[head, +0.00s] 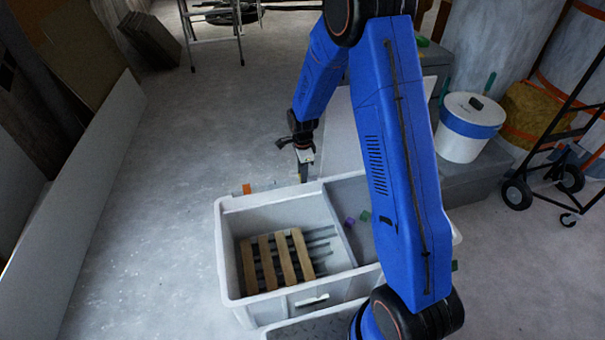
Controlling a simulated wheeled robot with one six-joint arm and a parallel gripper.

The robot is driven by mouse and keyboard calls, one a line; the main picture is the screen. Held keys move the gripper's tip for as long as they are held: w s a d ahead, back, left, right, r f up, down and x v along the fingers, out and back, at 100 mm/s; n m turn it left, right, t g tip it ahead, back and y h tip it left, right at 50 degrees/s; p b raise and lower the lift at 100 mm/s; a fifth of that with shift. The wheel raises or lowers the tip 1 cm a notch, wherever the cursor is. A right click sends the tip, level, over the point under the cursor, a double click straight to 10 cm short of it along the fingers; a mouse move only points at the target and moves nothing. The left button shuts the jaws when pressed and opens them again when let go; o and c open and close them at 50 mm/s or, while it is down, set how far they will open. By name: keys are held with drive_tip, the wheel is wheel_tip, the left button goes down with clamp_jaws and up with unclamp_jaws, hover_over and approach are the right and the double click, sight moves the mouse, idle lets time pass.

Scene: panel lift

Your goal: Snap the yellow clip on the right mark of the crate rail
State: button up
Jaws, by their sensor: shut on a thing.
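The light grey crate (228,262) stands on the floor in the lower middle, with its far rim and rail partly visible. My gripper (303,174) points down at the crate's far rim, right of a small orange piece (246,189) that sits upright on that rim. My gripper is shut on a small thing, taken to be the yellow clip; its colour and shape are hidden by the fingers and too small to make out. I cannot tell whether it touches the rail. The right mark cannot be made out.
Wooden slats (279,263) lie in the crate's left compartment. A purple cube (350,222) and a green cube (365,215) lie in the right one. A white bucket (466,128) stands on a grey box at right. A hand truck (560,165) is further right.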

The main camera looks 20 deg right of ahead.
drive_tip(key=o, duration=1)
drive_tip(key=shift+c, duration=0.2)
drive_tip(key=shift+r, duration=0.1)
wheel_tip(320, 180, up, 17)
drive_tip(key=s+d+r+n+t, duration=0.15)
drive_tip(key=s+r+n, duration=0.25)
drive_tip(key=s+r, duration=0.45)
drive_tip(key=s+d+r+n+t, duration=0.1)
drive_tip(key=s+d+r+n, duration=0.1)
drive_tip(key=s, duration=0.8)
drive_tip(key=s+d+r+n+t, duration=0.1)
drive_tip(key=s+r+n, duration=0.3)
drive_tip(key=s+n, duration=0.3)
drive_tip(key=s+d+r+n+t, duration=0.1)
drive_tip(key=s+n, duration=0.4)
drive_tip(key=s, duration=0.8)
drive_tip(key=shift+s+d+r, duration=0.25)
drive_tip(key=shift+d+r, duration=0.55)
drive_tip(key=shift+r, duration=0.25)
